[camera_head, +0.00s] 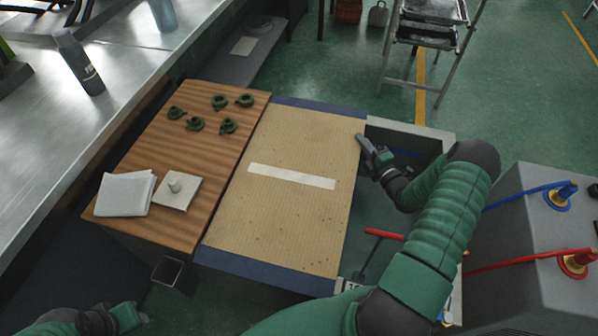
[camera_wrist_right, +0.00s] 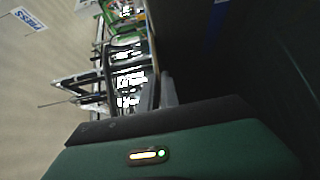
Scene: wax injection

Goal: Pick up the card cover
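The card cover (camera_head: 270,215) is a tan corrugated sheet with dark blue bands at its far and near ends and a white strip across its middle. It lies flat beside the wooden board. My right gripper (camera_head: 364,146) is at the cover's right edge, near its far corner; I cannot tell whether it touches. In the right wrist view the two grey fingers (camera_wrist_right: 159,92) show close together, with nothing clearly between them. My left gripper (camera_head: 142,319) is at the bottom left, far from the cover, and its fingers are too small to read.
The wooden board (camera_head: 190,150) holds several green wax pieces (camera_head: 196,124), a white folded cloth (camera_head: 124,193) and a white block with a knob (camera_head: 178,190). A red T-handle (camera_head: 384,234) and a grey box with blue and red fittings (camera_head: 535,240) are at right.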

